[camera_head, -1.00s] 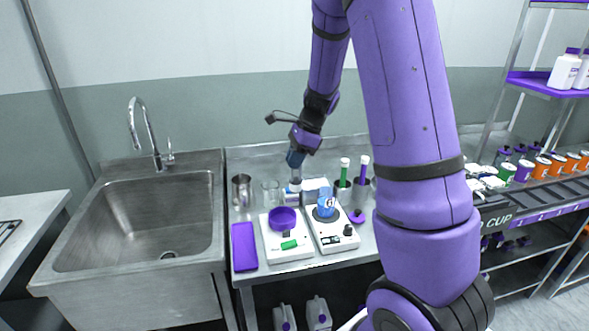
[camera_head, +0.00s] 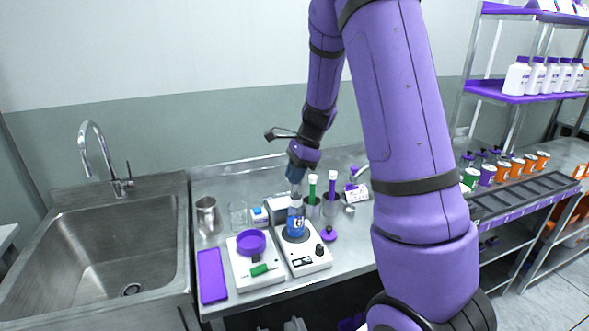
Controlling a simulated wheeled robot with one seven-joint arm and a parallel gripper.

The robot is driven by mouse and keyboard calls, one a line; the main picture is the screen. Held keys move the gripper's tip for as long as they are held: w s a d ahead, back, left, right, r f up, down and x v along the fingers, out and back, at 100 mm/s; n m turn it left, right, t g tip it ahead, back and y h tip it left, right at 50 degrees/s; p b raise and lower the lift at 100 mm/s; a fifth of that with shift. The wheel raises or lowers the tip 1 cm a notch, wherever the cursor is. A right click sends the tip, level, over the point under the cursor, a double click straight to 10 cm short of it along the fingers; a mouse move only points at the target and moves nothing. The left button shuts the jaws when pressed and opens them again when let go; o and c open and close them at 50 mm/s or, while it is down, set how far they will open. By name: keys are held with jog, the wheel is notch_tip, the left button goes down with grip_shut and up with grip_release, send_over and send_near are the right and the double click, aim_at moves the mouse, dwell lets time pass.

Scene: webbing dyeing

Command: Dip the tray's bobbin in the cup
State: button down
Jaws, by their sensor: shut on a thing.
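My gripper (camera_head: 296,187) points down over the stirrer plate at the middle of the bench. It is shut on a small pale thing, seemingly the bobbin (camera_head: 296,200), mostly hidden by the fingers. A clear cup (camera_head: 295,226) with blue contents stands on the round top of the white stirrer, right below the gripper. The held thing is at or just above the cup's mouth; I cannot tell whether it touches the blue. A flat purple tray (camera_head: 212,276) lies at the bench's left front and looks empty.
A white scale (camera_head: 255,275) with a purple dish (camera_head: 251,242) stands left of the stirrer (camera_head: 305,262). A metal beaker (camera_head: 206,215), a glass beaker (camera_head: 238,214) and tube holders with green- and purple-capped tubes crowd around. A sink (camera_head: 95,250) is at left, shelving at right.

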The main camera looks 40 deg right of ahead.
aim_at(297, 195)
jog(key=shift+f, duration=4.9)
jog(key=shift+r, duration=0.1)
jog(key=shift+r, duration=4.55)
jog(key=shift+r, duration=2)
